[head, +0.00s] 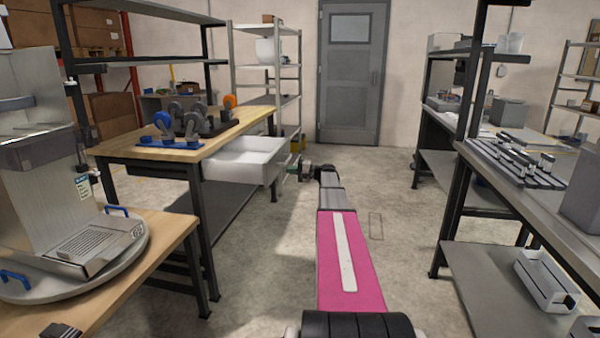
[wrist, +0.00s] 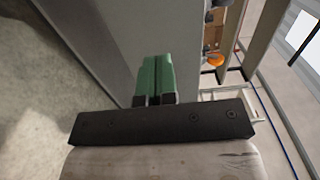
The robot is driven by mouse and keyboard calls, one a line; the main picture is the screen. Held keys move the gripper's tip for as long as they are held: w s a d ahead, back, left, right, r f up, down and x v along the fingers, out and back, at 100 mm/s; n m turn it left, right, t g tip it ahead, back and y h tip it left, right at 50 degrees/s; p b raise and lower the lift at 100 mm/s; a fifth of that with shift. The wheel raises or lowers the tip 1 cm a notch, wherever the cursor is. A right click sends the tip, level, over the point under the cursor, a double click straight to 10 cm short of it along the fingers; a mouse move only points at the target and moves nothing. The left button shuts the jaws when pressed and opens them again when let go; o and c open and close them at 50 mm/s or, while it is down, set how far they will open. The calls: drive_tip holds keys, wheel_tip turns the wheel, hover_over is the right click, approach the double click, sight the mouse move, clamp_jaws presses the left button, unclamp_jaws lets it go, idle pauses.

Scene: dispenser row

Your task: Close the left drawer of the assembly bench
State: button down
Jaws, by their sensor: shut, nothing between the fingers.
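The assembly bench (head: 240,122) with a wooden top stands left of centre in the head view. A pale grey drawer (head: 243,160) sticks out from under its top toward the aisle, open and apparently empty. My gripper (head: 291,174) is at the far end of my arm, just right of the drawer's front. In the wrist view, my gripper's green fingers (wrist: 156,62) are together with nothing between them. A grey panel (wrist: 98,35), seemingly the drawer front, lies right beyond them. I cannot tell whether the fingertips touch it.
Blue-based tools (head: 170,141) stand on the bench. A nearer table (head: 165,240) with a machine is at the lower left. A workbench (head: 500,160) with shelves lines the right. The aisle floor (head: 390,200) between is clear toward a grey door (head: 352,75).

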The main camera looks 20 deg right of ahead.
sight(273, 168)
drive_tip(key=shift+x, duration=3.15)
drive_tip(key=x, duration=3.1)
drive_tip(key=shift+w+a, duration=0.1)
drive_tip(key=shift+w, duration=0.1)
